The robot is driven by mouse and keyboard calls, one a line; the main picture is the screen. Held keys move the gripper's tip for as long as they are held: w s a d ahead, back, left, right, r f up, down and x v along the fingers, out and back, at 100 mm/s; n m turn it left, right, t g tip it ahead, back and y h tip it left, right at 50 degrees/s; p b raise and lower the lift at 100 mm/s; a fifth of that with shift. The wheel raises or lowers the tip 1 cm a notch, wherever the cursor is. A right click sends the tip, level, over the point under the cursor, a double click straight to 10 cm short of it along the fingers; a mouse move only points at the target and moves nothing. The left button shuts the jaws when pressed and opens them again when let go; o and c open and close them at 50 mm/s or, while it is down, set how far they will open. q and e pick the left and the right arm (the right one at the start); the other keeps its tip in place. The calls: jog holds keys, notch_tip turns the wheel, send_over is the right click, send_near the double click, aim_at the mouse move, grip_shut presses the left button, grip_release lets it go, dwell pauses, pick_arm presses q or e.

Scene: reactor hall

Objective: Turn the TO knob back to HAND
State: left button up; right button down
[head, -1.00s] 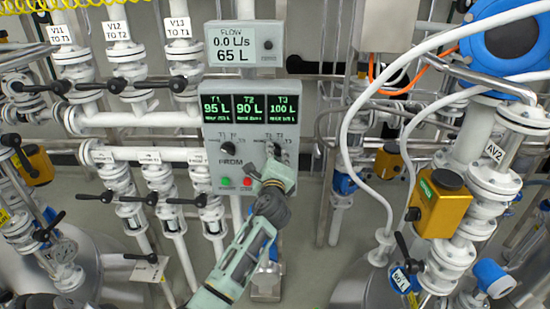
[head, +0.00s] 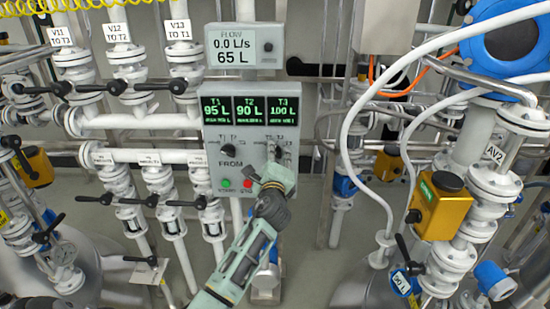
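The grey control box (head: 208,168) carries two knobs below its displays. The TO knob (head: 276,152) is the right one; its lower part is hidden by my gripper, and its pointer and which mark it faces cannot be read clearly. The dark FROM knob (head: 227,151) is on the left, above the FROM label. My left gripper (head: 275,165) reaches up from below, its tips at or just in front of the TO knob. Whether the fingers touch the knob, and whether they are open or shut, cannot be made out. My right gripper is not in view.
Displays read T1 95 L (head: 214,107), T2 90 L (head: 248,107) and T3 100 L (head: 281,107). The flow meter (head: 244,45) above reads 0.0 L/s and 65 L. A green START button (head: 225,184) sits below FROM; a red button (head: 247,184) lies close to my gripper. Valves and pipes flank both sides.

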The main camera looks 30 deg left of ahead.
pick_arm(q)
jog(key=v, duration=1.2)
jog(key=shift+s, duration=0.1)
jog(key=d+f+n+g+h, duration=0.1)
jog(key=d+f+h, duration=0.1)
jog(key=f, duration=0.8)
jog(key=d+f+g+h, duration=0.1)
jog(key=d+f+h, duration=0.1)
jog(key=f, duration=0.8)
jog(key=s+d+f+n+g+h, duration=0.15)
jog(key=s+f, duration=0.25)
jog(key=f, duration=0.4)
jog(key=s+d+f+n+g+h+b, duration=0.1)
jog(key=s+d+f+g, duration=0.15)
jog(key=f, duration=0.55)
jog(key=s+d+f+n+g+h, duration=0.1)
jog(key=s+f, duration=0.4)
jog(key=f, duration=0.2)
jog(key=s+d+f+n+g+h, duration=0.25)
jog(key=s+f+n+g, duration=0.2)
jog(key=s+f, duration=1.3)
jog(key=s+f+n+g, duration=0.1)
jog(key=s+f+n, duration=0.2)
jog(key=s, duration=0.8)
jog(key=s+d+f+n+g, duration=0.1)
jog(key=s+f+n, duration=0.1)
jog(key=s, duration=0.9)
jog(key=shift+d+f+n+g+b, duration=0.25)
jog(key=shift+f+n+g+b, duration=0.15)
jog(key=shift+n, duration=0.1)
